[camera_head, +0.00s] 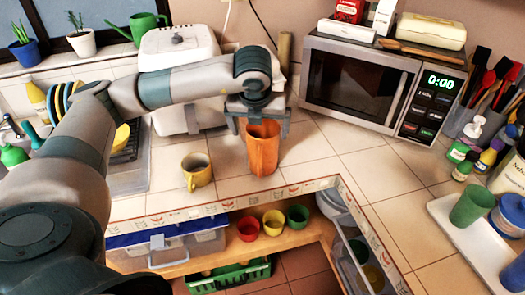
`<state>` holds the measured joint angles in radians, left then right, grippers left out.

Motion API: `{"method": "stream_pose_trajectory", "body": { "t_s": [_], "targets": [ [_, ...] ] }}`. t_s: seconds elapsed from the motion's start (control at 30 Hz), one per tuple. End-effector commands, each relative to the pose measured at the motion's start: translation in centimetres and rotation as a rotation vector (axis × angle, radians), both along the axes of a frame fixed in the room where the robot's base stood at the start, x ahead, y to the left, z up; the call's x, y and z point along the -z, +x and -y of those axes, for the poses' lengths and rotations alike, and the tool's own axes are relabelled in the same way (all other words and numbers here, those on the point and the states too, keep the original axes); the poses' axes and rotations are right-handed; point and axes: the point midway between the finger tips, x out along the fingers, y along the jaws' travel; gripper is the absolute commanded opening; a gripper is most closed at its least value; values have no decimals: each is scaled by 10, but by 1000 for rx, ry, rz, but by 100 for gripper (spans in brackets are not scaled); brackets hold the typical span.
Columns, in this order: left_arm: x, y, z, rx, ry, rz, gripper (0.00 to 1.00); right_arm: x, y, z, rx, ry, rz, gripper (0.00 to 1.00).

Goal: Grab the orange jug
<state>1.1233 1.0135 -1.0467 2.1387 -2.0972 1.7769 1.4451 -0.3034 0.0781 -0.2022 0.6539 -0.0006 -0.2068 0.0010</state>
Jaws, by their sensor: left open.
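The orange jug (263,150) stands upright on the tiled counter near its front edge, at the middle of the head view. My left gripper (257,115) is directly above it and points down, with its jaws open on either side of the jug's upper part. The gripper and wrist hide part of the jug's rim. I cannot tell whether the fingers touch it. My right gripper is not in view.
A yellow mug (196,172) stands just left of the jug. A microwave (375,85) is at the back right, and a white appliance (178,50) is behind my arm. A white tray (478,243) with cups lies at right. Counter between jug and tray is clear.

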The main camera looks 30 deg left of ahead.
Motion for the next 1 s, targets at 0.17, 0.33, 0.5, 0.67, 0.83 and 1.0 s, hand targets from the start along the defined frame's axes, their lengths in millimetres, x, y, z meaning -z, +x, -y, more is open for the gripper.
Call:
{"method": "stream_pose_trajectory", "body": {
  "t_s": [0.17, 0.33, 0.5, 0.67, 0.83, 1.0],
  "targets": [
    [1, 0, 0, 0, 0, 0, 95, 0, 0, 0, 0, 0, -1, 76],
    [1, 0, 0, 0, 0, 0, 95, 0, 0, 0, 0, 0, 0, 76],
    [6, 4, 0, 0, -1, -2, 95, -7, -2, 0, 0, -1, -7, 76],
    [19, 12, 1, 0, -1, -3, 95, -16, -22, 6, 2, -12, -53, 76],
    [39, 20, -2, -1, 0, -2, 95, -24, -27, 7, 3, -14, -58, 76],
    [48, 23, -3, 0, -1, 0, 95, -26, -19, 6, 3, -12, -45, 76]
  ]
}}
